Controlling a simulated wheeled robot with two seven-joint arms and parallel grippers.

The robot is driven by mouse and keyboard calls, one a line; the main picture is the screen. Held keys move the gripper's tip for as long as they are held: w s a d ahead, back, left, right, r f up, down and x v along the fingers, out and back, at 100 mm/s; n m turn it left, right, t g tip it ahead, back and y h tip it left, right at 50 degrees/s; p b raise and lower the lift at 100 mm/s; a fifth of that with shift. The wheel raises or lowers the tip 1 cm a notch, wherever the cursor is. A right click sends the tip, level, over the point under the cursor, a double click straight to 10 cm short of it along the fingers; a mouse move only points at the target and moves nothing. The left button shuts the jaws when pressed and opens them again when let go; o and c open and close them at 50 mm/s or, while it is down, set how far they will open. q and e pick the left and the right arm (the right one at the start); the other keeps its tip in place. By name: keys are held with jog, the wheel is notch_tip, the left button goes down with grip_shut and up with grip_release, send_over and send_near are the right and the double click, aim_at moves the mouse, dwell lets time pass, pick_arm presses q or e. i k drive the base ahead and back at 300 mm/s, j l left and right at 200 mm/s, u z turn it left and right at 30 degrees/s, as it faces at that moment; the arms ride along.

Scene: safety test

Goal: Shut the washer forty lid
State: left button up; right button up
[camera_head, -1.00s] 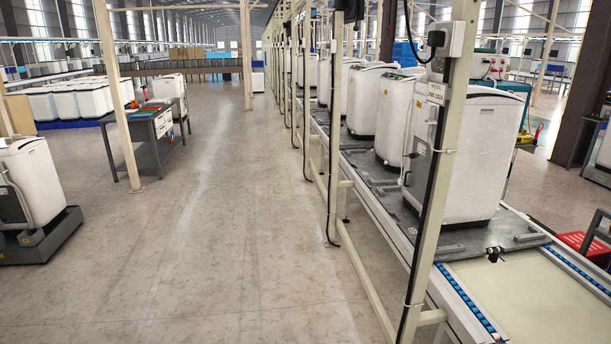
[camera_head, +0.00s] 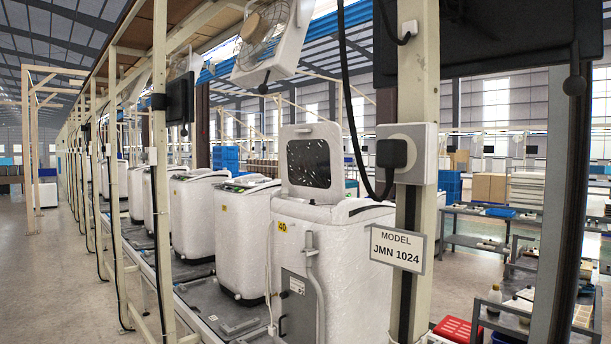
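The white washer (camera_head: 340,255) with a yellow tag reading 40 (camera_head: 282,227) stands on the conveyor line in the middle of the head view. Its lid (camera_head: 312,162) is open and stands upright, with a dark window in a pale frame. A grey drain hose (camera_head: 315,275) runs down the washer's near side. A beige post (camera_head: 413,200) stands just right of the lid and in front of part of the washer. Neither of my grippers is in view.
More washers (camera_head: 192,212) stand in a row along the conveyor to the left. A sign reading MODEL JMN 1024 (camera_head: 397,249) and a plug socket with a black cable (camera_head: 408,153) are on the post. Open floor (camera_head: 50,270) lies at the left.

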aim_at(311, 155)
jog(key=i+j+z, duration=0.15)
jog(key=z, duration=0.35)
jog(key=i+j+z, duration=0.2)
jog(key=j+z, duration=0.3)
jog(key=i+j+z, duration=0.1)
jog(key=j+z, duration=0.2)
jog(key=z, duration=0.2)
jog(key=j+z, duration=0.45)
jog(key=i+j, duration=0.05)
